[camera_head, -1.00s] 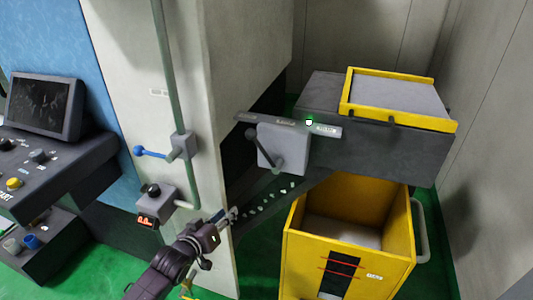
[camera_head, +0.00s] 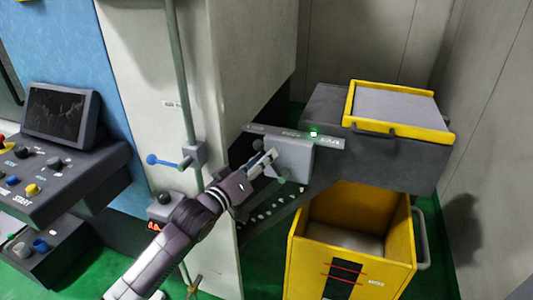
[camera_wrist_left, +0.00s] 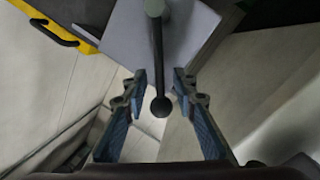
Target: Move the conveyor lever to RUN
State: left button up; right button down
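The conveyor lever is a dark rod with a round black knob (camera_head: 258,144) on a light grey box (camera_head: 295,158). It leans up and to the left, toward the left end of the labelled strip (camera_head: 325,141) above the box. A green light (camera_head: 314,133) glows on this strip. My left gripper (camera_head: 266,160) is at the lever and partly covers it in the head view. In the left wrist view, my left gripper (camera_wrist_left: 160,88) is open, with the lever's knob (camera_wrist_left: 161,106) between its fingers and apart from both. My right gripper is out of view.
A yellow bin (camera_head: 405,240) stands below the dark conveyor housing (camera_head: 400,160) with its yellow-framed top. A green pipe (camera_head: 183,80) with a blue-knobbed handle (camera_head: 152,159) runs left of my arm. A control panel (camera_head: 60,170) is at far left.

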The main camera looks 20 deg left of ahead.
pick_arm(q)
jog(key=shift+x, duration=0.8)
jog(key=shift+c, duration=0.3)
grip_shut()
